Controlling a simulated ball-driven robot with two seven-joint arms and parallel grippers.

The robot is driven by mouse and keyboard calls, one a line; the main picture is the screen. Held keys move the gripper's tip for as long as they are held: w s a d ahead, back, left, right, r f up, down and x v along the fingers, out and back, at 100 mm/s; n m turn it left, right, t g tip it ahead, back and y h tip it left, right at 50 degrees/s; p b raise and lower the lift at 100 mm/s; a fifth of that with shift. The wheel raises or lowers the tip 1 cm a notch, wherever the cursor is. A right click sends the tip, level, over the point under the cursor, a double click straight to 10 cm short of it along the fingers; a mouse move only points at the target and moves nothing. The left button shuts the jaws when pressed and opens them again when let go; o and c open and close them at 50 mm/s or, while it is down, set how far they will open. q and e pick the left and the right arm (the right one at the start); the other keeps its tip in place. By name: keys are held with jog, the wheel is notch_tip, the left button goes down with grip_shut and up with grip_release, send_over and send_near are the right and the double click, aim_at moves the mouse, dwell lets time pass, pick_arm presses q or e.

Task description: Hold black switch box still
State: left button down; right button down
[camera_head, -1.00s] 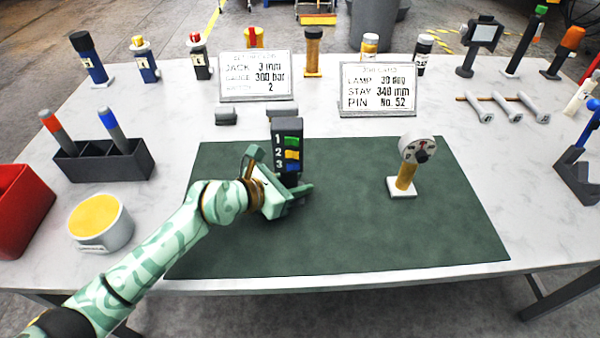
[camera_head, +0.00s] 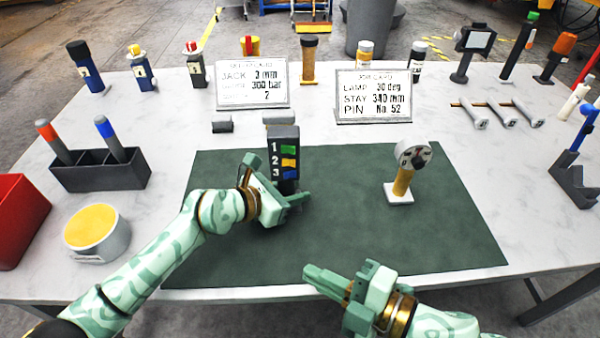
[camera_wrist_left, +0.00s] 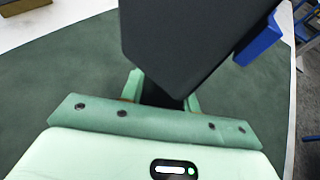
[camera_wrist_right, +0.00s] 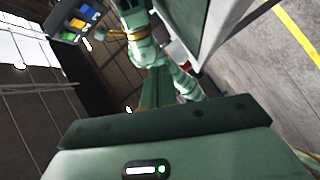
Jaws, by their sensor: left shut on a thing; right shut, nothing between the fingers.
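The black switch box (camera_head: 284,150) stands upright at the back left of the green mat (camera_head: 350,250). Its front shows the numbers 1, 2, 3 beside green, yellow and blue switches. My left gripper (camera_head: 285,197) is shut on its lower part; in the left wrist view the dark box (camera_wrist_left: 190,40) rises between the fingers (camera_wrist_left: 162,92). The box also shows at the top left of the right wrist view (camera_wrist_right: 75,18). My right gripper (camera_head: 325,280) is shut and empty at the mat's front edge, apart from the box.
A round dial on a yellow post (camera_head: 402,180) stands on the right of the mat. Two cards, one of them the job card (camera_head: 373,95), stand behind. The mat's middle is clear.

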aim_at(289, 163)
pick_arm(q)
jog(key=shift+f, duration=0.2)
pick_arm(e)
jog(key=w+d+r+n+t, duration=0.2)
jog(key=w+d+r+n, duration=0.1)
jog(key=r, duration=0.4)
jog(key=shift+w+d+n, duration=0.25)
jog(key=shift+w+n, duration=0.25)
jog(key=shift+w, duration=0.5)
jog(key=shift+w+a, duration=0.95)
jog(key=shift+w, duration=0.75)
jog(key=shift+w+a, duration=0.95)
jog(key=shift+w, duration=0.75)
jog(key=shift+w+a, duration=0.95)
jog(key=shift+w, duration=0.75)
